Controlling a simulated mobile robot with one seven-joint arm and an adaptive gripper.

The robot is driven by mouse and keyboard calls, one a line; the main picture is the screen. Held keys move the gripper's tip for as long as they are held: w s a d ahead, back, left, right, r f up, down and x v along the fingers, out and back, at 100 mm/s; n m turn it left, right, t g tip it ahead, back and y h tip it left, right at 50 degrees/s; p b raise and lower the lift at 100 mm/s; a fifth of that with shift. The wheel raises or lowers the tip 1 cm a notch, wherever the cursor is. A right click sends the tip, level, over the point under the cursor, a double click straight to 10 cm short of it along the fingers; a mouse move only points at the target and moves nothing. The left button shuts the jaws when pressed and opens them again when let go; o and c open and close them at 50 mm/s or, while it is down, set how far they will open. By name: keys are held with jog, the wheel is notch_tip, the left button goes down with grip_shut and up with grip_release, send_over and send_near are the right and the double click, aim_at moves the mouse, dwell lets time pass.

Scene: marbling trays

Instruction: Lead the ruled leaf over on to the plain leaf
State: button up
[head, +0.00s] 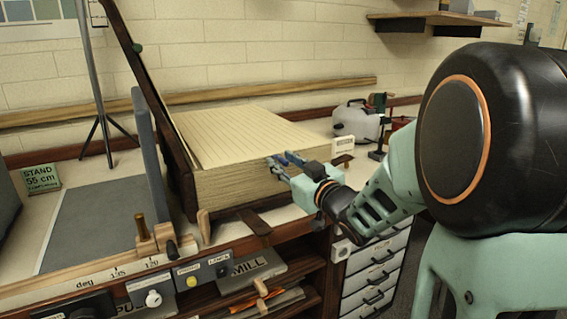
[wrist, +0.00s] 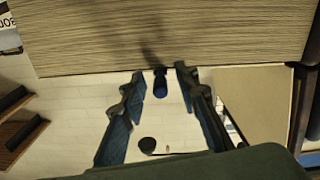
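A thick block with a pale ruled top (head: 235,135), which looks like the ruled leaf, lies on the bench; its finely striped side (wrist: 170,40) fills the top of the wrist view. A flat dark grey panel (head: 95,225), perhaps the plain leaf, lies to its left. My gripper (head: 279,162) is at the block's front right corner. In the wrist view its two blue fingers (wrist: 160,72) are apart, with a small dark blue knob (wrist: 160,84) showing between them near the striped side. I cannot tell whether the fingers touch the block or knob.
A dark brown board (head: 160,110) leans up along the block's left side, beside an upright grey slab (head: 148,150). A degree scale (head: 120,273) with wooden pegs runs along the front. Drawers (head: 375,275) are below.

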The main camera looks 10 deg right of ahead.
grip_shut()
jog(key=shift+r, duration=0.3)
dwell(0.4)
